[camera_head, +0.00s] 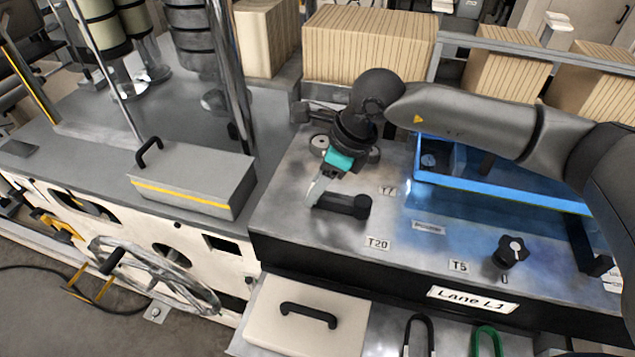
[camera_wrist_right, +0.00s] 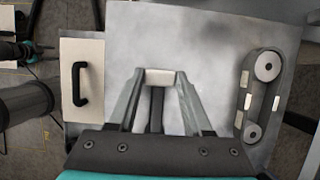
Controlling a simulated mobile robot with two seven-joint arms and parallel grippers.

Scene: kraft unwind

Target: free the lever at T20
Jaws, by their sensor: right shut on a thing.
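The black lever (camera_head: 343,204) lies on the grey bench top, its round pivot at the right, behind the T20 label (camera_head: 377,243). My right gripper (camera_head: 313,194) reaches down to the lever's left end. In the right wrist view, its two grey fingers (camera_wrist_right: 158,80) close on a small pale block (camera_wrist_right: 160,77). A dark bar (camera_wrist_right: 156,112), which looks like the lever, runs between the fingers behind that block. I cannot tell whether the block touches the lever. My left gripper is not in view.
A blue tray (camera_head: 500,188) stands at the right behind a black knob (camera_head: 510,251) near T5. A grey lidded box (camera_head: 195,178) is at the left. A beige panel with a black handle (camera_head: 308,314) is in front. A looped part with rollers (camera_wrist_right: 257,95) stands beside the gripper.

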